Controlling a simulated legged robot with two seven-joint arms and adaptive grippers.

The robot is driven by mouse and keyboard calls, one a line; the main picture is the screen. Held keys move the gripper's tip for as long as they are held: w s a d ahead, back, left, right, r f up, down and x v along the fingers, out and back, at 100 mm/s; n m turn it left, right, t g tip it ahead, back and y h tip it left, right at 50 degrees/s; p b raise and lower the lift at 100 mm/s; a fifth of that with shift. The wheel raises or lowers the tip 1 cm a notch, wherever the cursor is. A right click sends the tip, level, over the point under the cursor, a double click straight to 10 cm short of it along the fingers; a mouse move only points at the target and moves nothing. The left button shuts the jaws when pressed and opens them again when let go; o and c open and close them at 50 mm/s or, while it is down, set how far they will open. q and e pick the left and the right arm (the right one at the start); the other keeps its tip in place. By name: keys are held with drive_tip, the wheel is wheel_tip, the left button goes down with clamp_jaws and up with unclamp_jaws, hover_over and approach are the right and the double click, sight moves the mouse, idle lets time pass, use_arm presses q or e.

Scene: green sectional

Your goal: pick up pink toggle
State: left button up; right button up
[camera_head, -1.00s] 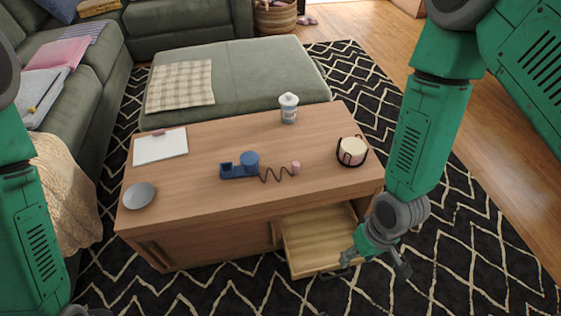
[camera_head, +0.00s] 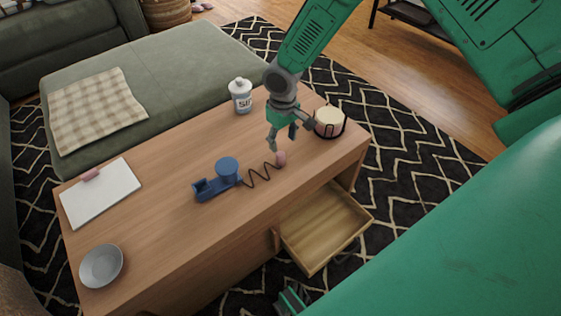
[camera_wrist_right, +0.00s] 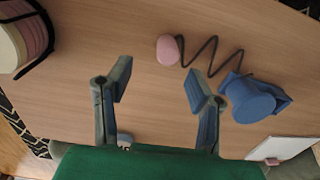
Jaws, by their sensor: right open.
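The pink toggle (camera_head: 281,158) is a small rounded pink piece at the end of a dark zigzag wire on the wooden table. In the wrist view the jaws (camera_wrist_right: 158,78) are apart and empty.
A caged cream-and-pink candle (camera_head: 329,122) stands close to the right of my right gripper. A white jar (camera_head: 241,96) stands behind. A clipboard (camera_head: 101,193) and grey bowl (camera_head: 101,266) lie at left. A drawer (camera_head: 324,228) stands open at the front.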

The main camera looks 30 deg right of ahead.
sight(280, 154)
drive_tip(key=shift+a+f, duration=0.4)
drive_tip(key=shift+f, duration=0.3)
drive_tip(key=shift+a+f+b, duration=0.3)
drive_tip(key=shift+a, duration=0.2)
drive_tip(key=f+b, duration=0.1)
drive_tip(key=f, duration=0.1)
drive_tip(key=d+f+b, duration=0.1)
drive_tip(key=f, duration=0.2)
drive_tip(key=shift+s+d+b, duration=0.15)
drive_tip(key=shift+b, duration=0.2)
drive_tip(key=shift+d+f, duration=0.1)
drive_tip(key=shift+f, duration=0.15)
drive_tip(key=shift+a+r, duration=0.15)
drive_tip(key=shift+a, duration=0.1)
drive_tip(key=shift+a+r, duration=0.1)
drive_tip(key=shift+a, duration=0.1)
drive_tip(key=shift+c, duration=0.9)
drive_tip(key=shift+a, duration=0.15)
drive_tip(key=c, duration=0.8)
use_arm(q)
drive_tip(key=f, duration=0.2)
drive_tip(key=a+f, duration=0.1)
drive_tip(key=f, duration=0.1)
drive_tip(key=shift+a+f, duration=0.1)
drive_tip(key=shift+a, duration=0.05)
